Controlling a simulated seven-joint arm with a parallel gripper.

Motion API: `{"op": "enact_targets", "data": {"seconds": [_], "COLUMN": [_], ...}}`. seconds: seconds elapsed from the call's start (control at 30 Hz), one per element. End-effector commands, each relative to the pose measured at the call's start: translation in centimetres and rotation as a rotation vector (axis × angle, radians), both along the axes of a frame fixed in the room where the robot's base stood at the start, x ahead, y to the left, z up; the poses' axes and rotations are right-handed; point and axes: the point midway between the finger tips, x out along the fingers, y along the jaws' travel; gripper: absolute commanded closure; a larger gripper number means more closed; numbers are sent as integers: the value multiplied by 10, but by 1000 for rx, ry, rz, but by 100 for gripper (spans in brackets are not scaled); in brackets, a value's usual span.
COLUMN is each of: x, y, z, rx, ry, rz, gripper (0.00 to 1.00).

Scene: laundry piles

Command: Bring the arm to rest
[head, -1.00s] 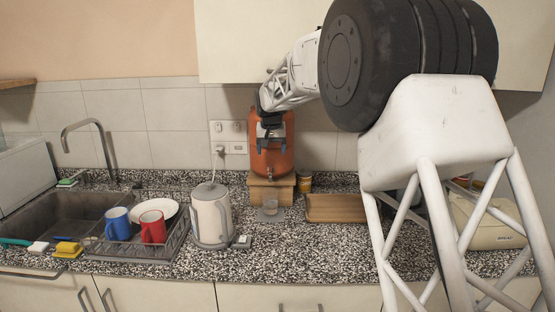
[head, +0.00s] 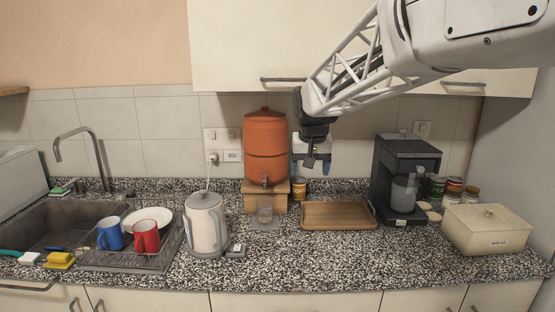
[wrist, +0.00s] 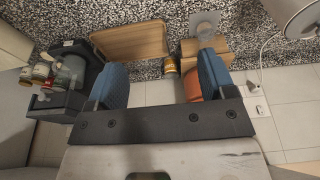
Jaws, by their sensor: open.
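My gripper (head: 311,163) hangs in the air in front of the wall, right of the orange water dispenser (head: 264,147) and above the back of the counter. My arm reaches in from the upper right of the head view. In the wrist view my gripper's two blue fingers (wrist: 160,88) stand apart with nothing between them. A small jar (wrist: 170,66) shows beyond the gap between the fingers. The fingers do not appear to touch anything.
A wooden tray (head: 339,214), a coffee machine (head: 405,165) and a cream bread box (head: 488,230) stand right of the dispenser. A kettle (head: 206,225), a dish rack (head: 130,260) with red and blue mugs, and a sink (head: 65,222) are left. The front counter is mostly clear.

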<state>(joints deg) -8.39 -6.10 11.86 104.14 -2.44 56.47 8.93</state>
Motion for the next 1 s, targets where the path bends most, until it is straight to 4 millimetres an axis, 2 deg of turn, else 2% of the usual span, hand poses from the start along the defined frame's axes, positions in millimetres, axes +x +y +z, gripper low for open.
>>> {"op": "enact_targets", "data": {"seconds": [0.03,0.43,0.77,1.0], "x": [-16,-131,-227,-296], "y": [-6,-47,-72,-86], "z": [2,-10,-35,-62], "rx": [0,-1,-2,-2], "ry": [-2,0,4,5], "rz": [-2,-11,-19,-23], "gripper": [23,23,23,23]}}
